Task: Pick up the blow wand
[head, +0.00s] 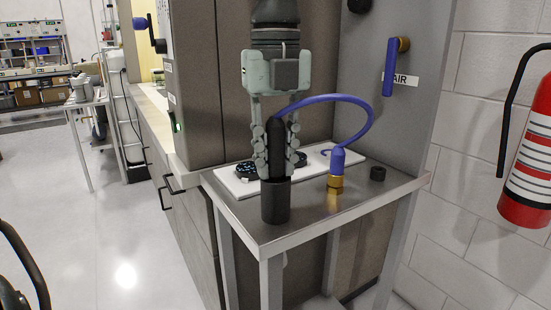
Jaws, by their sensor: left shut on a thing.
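The blow wand (277,138) is black and stands upright, its lower end in or just over a black cylindrical holder (276,203) on a small metal side table. A blue hose (345,99) loops from its upper part to a blue and brass fitting (336,178) on the table. My left gripper (277,165) points down, with its two fingers on either side of the wand, shut on it. The fingers hide part of the wand, and I cannot tell how deep it sits in the holder. My right gripper is not in view.
A white tray (235,185) with dark round pieces lies behind the holder on the metal table (305,223). A small black cap (377,173) sits at the right. A cabinet wall with a blue air valve (390,66) stands behind. A fire extinguisher (530,150) hangs at far right.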

